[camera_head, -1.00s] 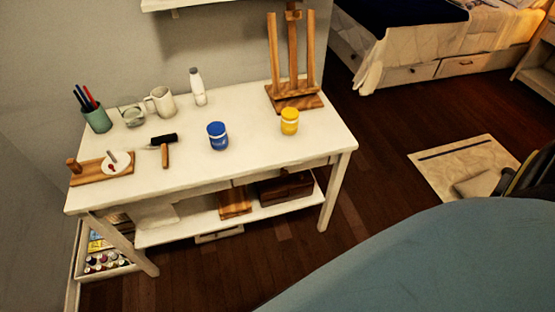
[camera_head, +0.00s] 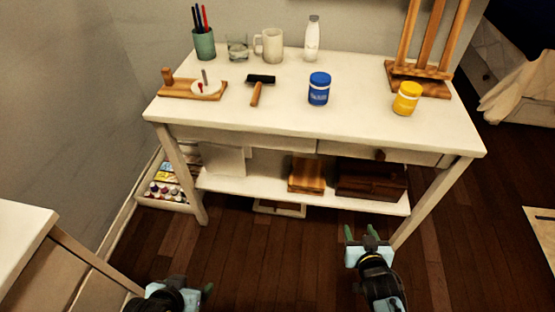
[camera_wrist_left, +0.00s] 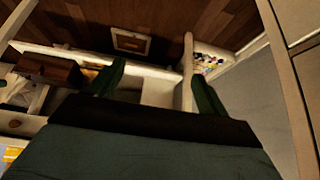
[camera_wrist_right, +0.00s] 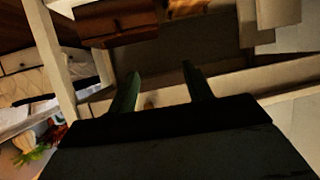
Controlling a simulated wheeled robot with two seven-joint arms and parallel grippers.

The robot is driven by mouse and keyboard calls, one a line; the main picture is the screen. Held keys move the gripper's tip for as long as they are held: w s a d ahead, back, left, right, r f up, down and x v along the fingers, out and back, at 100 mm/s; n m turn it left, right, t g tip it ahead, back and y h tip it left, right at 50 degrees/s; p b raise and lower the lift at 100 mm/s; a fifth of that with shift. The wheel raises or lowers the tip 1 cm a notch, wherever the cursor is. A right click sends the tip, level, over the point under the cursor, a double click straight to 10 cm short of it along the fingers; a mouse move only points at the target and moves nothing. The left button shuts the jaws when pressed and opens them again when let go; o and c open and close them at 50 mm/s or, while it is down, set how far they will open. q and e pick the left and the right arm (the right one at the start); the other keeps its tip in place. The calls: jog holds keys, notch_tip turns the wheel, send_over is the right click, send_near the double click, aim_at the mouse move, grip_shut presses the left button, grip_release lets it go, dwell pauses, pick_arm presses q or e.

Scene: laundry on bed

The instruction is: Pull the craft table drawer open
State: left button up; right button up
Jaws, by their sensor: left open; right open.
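The white craft table (camera_head: 230,106) stands in front of me in the head view. Its drawer (camera_head: 420,157), with a dark round knob (camera_head: 380,154), is at the right of the front, under the top; it looks closed. My right gripper (camera_head: 364,234) is open and empty, below and in front of the drawer, apart from the knob. My left gripper (camera_head: 182,292) is at the bottom edge, further left and open, apart from the table. The open fingers also show in the left wrist view (camera_wrist_left: 158,78) and the right wrist view (camera_wrist_right: 162,76), with nothing between them.
On the tabletop are a blue jar (camera_head: 319,89), a yellow jar (camera_head: 407,99), a white bottle (camera_head: 312,40), a mug (camera_head: 270,45) and an easel (camera_head: 420,72). A wooden box (camera_head: 370,181) sits on the lower shelf. Another white surface (camera_head: 22,232) is at the left. Floor before the table is clear.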

jog(key=w+d+r+t+h+b, duration=0.1)
jog(key=w+d+r+t+b, duration=0.1)
jog(key=w+d+r+b, duration=0.15)
jog(key=m+t+h+b, duration=0.2)
jog(key=b, duration=0.1)
send_near(380, 159)
jog(key=shift+n, duration=0.3)
jog(key=b+x, duration=0.4)
jog(key=x, duration=0.4)
jog(key=shift+w+d, duration=0.1)
pick_arm(q)
jog(key=w+d+r+t+h, duration=0.2)
jog(key=r+t, duration=0.5)
jog(key=r, duration=0.5)
jog(key=w+d+r+t+h, duration=0.2)
jog(key=r+t, duration=0.5)
jog(key=r, duration=0.6)
jog(key=shift+w+d+r+m+h, duration=0.3)
jog(key=shift+w+d, duration=0.25)
jog(key=shift+w, duration=0.5)
pick_arm(e)
jog(key=shift+w+d+r, duration=0.1)
jog(key=shift+w, duration=0.25)
grip_shut()
